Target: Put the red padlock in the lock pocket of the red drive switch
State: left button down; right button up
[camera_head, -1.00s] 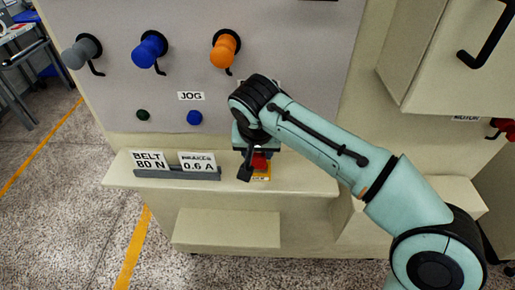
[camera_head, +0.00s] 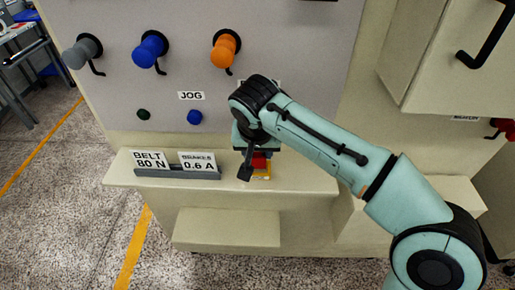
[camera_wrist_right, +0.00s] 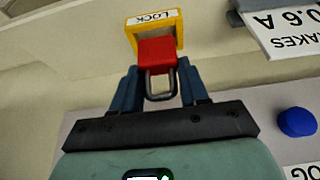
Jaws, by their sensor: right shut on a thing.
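The red padlock (camera_wrist_right: 157,52) is between the fingers of my right gripper (camera_wrist_right: 160,82), which is shut on it. Its grey shackle points back toward the gripper. The red body overlaps the opening of a yellow holder marked LOCK (camera_wrist_right: 172,17); I cannot tell how far inside it is. In the head view the right gripper (camera_head: 256,158) is low over the ledge, with the padlock (camera_head: 259,162) partly hidden and the yellow holder (camera_head: 262,176) just below. A red handle (camera_head: 502,127) at the right edge may be the red drive switch. My left gripper is not in view.
The ledge (camera_head: 320,190) carries a grey rack with two cards, BELT 80 N (camera_head: 150,160) and 0.6 A (camera_head: 198,162), left of the gripper. Grey, blue and orange knobs (camera_head: 225,47) stick out of the panel above. A cabinet with a black handle (camera_head: 485,35) stands at right.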

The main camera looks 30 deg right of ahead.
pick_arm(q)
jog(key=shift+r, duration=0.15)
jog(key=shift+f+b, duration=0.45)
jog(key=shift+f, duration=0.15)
pick_arm(e)
jog(key=shift+f, duration=0.7)
jog(key=o, duration=1.2)
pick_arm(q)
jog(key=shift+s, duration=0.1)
pick_arm(e)
jog(key=shift+r, duration=0.15)
pick_arm(q)
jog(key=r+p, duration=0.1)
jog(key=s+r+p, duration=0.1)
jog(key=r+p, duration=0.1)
jog(key=p, duration=0.1)
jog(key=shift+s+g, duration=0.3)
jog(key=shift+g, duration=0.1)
pick_arm(e)
jog(key=v, duration=1.3)
jog(key=shift+s+a+r, duration=0.1)
jog(key=shift+s+a, duration=0.05)
